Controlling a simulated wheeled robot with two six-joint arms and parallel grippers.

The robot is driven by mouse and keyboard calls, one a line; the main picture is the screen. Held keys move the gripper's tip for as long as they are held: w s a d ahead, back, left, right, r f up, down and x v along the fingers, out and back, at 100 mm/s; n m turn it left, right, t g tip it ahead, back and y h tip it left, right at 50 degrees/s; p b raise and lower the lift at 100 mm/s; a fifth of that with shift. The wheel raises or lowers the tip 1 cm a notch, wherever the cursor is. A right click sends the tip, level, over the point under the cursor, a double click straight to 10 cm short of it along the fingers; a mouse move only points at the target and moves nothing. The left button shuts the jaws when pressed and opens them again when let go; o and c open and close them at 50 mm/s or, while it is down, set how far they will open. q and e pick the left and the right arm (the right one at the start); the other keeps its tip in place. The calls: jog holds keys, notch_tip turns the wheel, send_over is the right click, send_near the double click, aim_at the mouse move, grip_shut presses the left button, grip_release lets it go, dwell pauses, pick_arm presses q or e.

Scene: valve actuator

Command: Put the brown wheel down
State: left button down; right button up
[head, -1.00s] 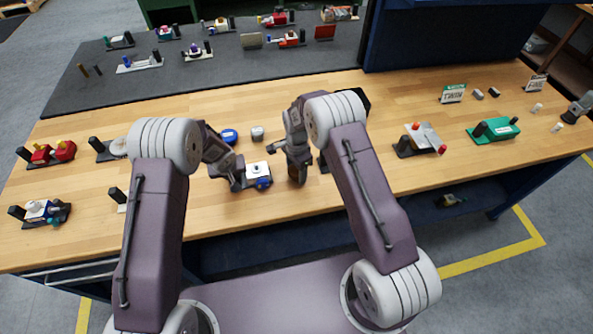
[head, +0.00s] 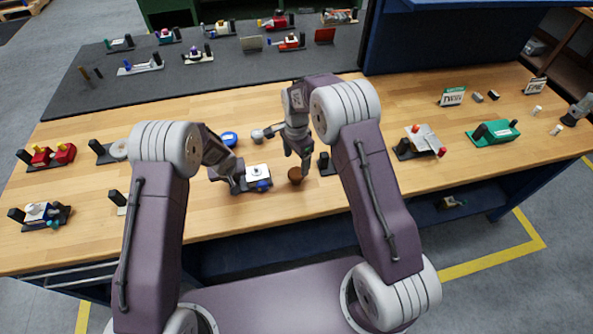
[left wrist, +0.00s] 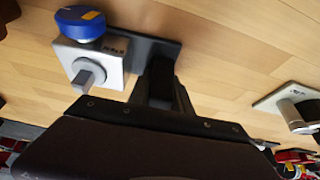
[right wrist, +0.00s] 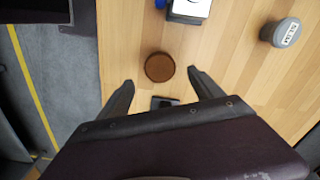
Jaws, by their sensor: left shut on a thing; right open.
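The brown wheel (head: 296,175) lies flat on the wooden table, just right of the valve actuator with the white body. It also shows as a round brown disc in the right wrist view (right wrist: 159,67). My right gripper (head: 297,152) is open and empty above the wheel; in the right wrist view its two fingers stand apart, clear of it. My left gripper (head: 236,184) is shut on the dark base of the valve actuator (head: 257,172). In the left wrist view the actuator (left wrist: 94,62) shows a blue knob (left wrist: 80,22) and a bare grey square stem.
A grey round cap (right wrist: 281,32) stands on the table behind the actuator. A blue round part (head: 229,138) lies near it. A dark block (head: 326,163) is right of the wheel. The table front (head: 330,200) is clear.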

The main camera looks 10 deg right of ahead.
aim_at(297, 173)
pick_arm(q)
jog(key=shift+s+f, duration=0.15)
jog(key=shift+f, duration=0.05)
pick_arm(e)
notch_tip(297, 173, up, 4)
jog(key=shift+r, duration=0.1)
jog(key=s+d+r+n, duration=0.1)
jog(key=s+d+n, duration=0.1)
jog(key=s+n, duration=0.4)
jog(key=s+d+r+n+t, duration=0.1)
jog(key=s+d+n, duration=0.2)
jog(key=s+n, duration=0.4)
jog(key=s, duration=0.9)
jog(key=shift+s+r, duration=0.2)
jog(key=shift+r, duration=0.1)
pick_arm(q)
jog(key=c, duration=1.1)
grip_release()
jog(key=shift+c, duration=0.2)
jog(key=shift+o, duration=0.3)
jog(key=shift+a, duration=0.1)
pick_arm(e)
jog(key=shift+w+a, duration=0.1)
pick_arm(q)
jog(key=shift+w+r, duration=0.1)
jog(key=shift+w, duration=0.1)
jog(key=shift+r, duration=0.1)
